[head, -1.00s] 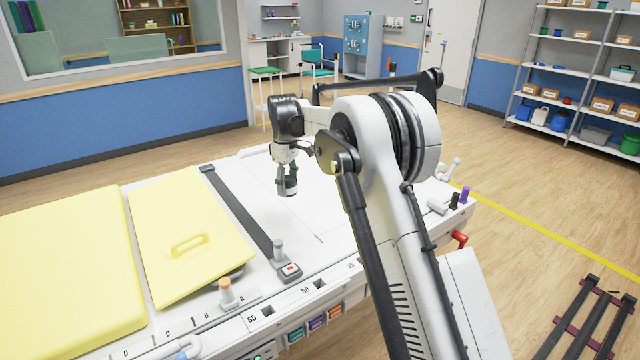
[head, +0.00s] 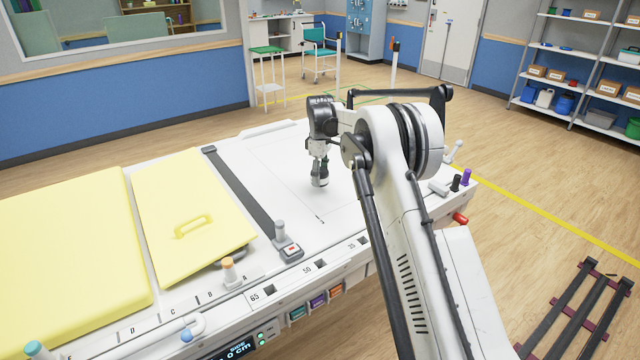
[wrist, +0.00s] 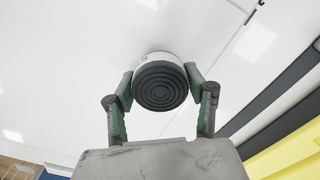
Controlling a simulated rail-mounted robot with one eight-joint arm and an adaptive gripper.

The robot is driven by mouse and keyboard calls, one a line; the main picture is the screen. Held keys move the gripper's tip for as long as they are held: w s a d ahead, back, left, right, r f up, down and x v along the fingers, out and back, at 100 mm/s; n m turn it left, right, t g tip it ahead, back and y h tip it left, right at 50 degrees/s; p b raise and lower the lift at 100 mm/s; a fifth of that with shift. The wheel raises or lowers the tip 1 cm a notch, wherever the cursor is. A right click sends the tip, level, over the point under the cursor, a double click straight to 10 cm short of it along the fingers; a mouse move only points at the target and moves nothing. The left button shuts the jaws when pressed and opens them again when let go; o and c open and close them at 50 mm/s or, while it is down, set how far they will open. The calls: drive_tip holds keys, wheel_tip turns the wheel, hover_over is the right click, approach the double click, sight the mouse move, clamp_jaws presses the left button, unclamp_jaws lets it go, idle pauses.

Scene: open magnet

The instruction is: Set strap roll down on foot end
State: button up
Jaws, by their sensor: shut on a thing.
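The strap roll (wrist: 160,86) shows in the wrist view as a round dark end with concentric rings and a white part behind it. My gripper (wrist: 160,80) is shut on it, one green-grey finger on each side. In the head view my gripper (head: 320,178) points down over the bare white foot end (head: 270,165) of the table, right of the black strap. The roll is small there and partly hidden by the fingers. I cannot tell whether it touches the white surface.
A black strap (head: 240,190) with a buckle box (head: 290,251) crosses the table. Yellow pads (head: 70,240) lie to its left. Pegs, one purple (head: 466,177), stand at the right edge. The white surface around my gripper is clear.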

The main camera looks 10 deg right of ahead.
drive_tip(key=shift+f, duration=1.7)
drive_tip(key=shift+f, duration=0.15)
drive_tip(key=o, duration=1.2)
drive_tip(key=shift+c, duration=0.2)
